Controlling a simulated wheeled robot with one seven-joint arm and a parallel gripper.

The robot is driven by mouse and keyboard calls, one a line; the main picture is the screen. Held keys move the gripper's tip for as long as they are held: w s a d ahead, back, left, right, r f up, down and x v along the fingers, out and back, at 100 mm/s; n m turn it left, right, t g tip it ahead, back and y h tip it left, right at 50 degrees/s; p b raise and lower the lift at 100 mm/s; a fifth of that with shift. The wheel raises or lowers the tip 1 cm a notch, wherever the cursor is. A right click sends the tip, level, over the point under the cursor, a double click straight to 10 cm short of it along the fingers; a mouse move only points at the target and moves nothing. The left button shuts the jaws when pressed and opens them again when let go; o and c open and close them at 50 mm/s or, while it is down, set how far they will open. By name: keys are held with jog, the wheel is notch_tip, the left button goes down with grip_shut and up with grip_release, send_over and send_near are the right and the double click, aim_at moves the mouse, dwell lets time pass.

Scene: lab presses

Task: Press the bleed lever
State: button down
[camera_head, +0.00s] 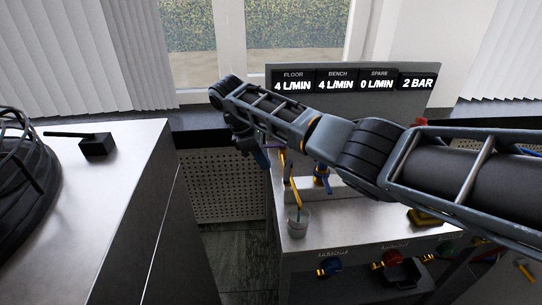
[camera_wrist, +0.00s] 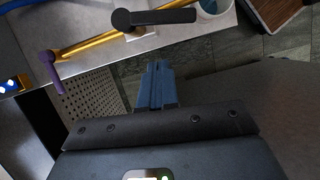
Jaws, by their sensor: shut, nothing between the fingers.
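No readable label marks the bleed lever. In the wrist view a black lever (camera_wrist: 160,17) with a round hub lies over the yellow pipe at the bench edge. A purple handle (camera_wrist: 52,72) is at that pipe's left end. My gripper (camera_wrist: 157,68) is shut and empty, its blue fingers below the black lever in the picture, with no visible contact. In the head view my gripper (camera_head: 262,158) points down at the bench's left edge, partly hidden by my arm. Another black lever on a block (camera_head: 97,145) stands on the left cabinet.
The bench (camera_head: 345,235) carries a cup (camera_head: 298,222) under a yellow spout (camera_head: 295,192) and a blue valve (camera_head: 321,178). A panel (camera_head: 350,80) reads floor 4, bench 4, spare 0 L/MIN and 2 BAR. A gap separates bench and left cabinet (camera_head: 120,200).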

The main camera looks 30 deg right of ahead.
jog(key=p+v, duration=0.1)
jog(key=v, duration=0.8)
jog(key=shift+d+r, duration=0.2)
jog(key=shift+s, duration=0.2)
